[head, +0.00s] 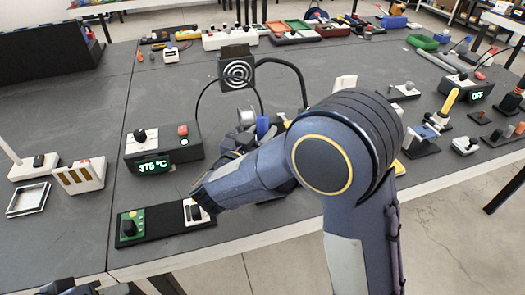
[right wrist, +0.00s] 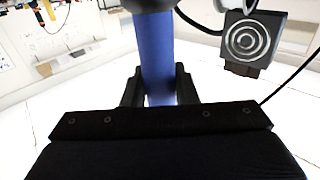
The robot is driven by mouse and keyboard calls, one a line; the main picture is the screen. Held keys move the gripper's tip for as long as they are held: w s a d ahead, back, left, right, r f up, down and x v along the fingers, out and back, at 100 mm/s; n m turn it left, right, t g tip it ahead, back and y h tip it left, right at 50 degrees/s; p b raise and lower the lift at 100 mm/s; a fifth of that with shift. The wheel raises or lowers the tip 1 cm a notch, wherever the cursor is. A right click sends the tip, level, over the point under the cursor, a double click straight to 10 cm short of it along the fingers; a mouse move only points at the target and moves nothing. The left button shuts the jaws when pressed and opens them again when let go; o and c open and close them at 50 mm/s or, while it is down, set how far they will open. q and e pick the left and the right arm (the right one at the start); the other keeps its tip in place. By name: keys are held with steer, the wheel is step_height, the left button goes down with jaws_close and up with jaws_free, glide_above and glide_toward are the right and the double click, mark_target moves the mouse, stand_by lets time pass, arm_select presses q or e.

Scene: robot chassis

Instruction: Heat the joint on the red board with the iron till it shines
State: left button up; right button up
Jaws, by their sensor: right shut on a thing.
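My right gripper (right wrist: 158,88) is shut on a blue cylindrical handle (right wrist: 157,55), which appears to be the iron. In the head view, a blue piece (head: 262,127) shows just behind my right wrist; the iron's tip is not visible in either view. I cannot make out a red board; my right arm covers part of the bench. Only a dark piece of my left side shows at the bottom left edge.
A black station (head: 163,143) reads 375 °C. A fan with a ring pattern (head: 237,73) stands behind it; a black cable loops nearby. Another station (head: 465,87) reads OFF at the right. Trays and tools line the back.

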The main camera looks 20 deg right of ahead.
mark_target(262, 116)
steer(key=shift+f, duration=0.4)
stand_by(0.3)
stand_by(1.2)
step_height(262, 116, up, 8)
steer(key=p, duration=0.7)
steer(key=shift+f, duration=0.2)
